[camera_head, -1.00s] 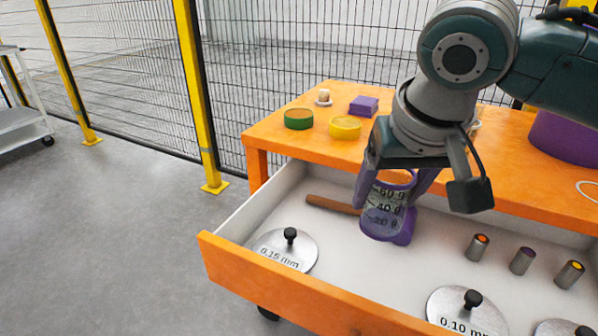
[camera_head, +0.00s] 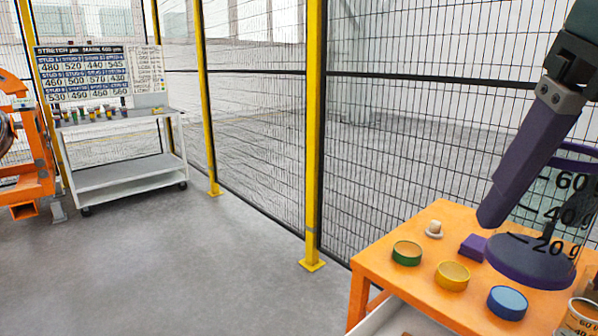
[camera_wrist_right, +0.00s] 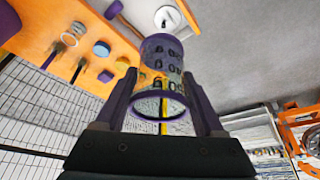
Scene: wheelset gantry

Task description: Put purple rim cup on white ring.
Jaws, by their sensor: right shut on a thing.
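The purple rim cup (camera_head: 545,260) is clear with dark gram marks and shows large at the right of the head view. My right gripper (camera_head: 497,205) is shut on it and holds it above the orange table. In the right wrist view the cup (camera_wrist_right: 160,65) sits between the two purple fingers of the gripper (camera_wrist_right: 162,82). My left gripper is not in view.
The orange table (camera_head: 400,262) bears a green-sided disc (camera_head: 407,253), a yellow one (camera_head: 452,276), a blue one (camera_head: 507,303) and a purple block (camera_head: 473,247). A white cart (camera_head: 125,175) stands far left before a mesh fence. The floor between is clear.

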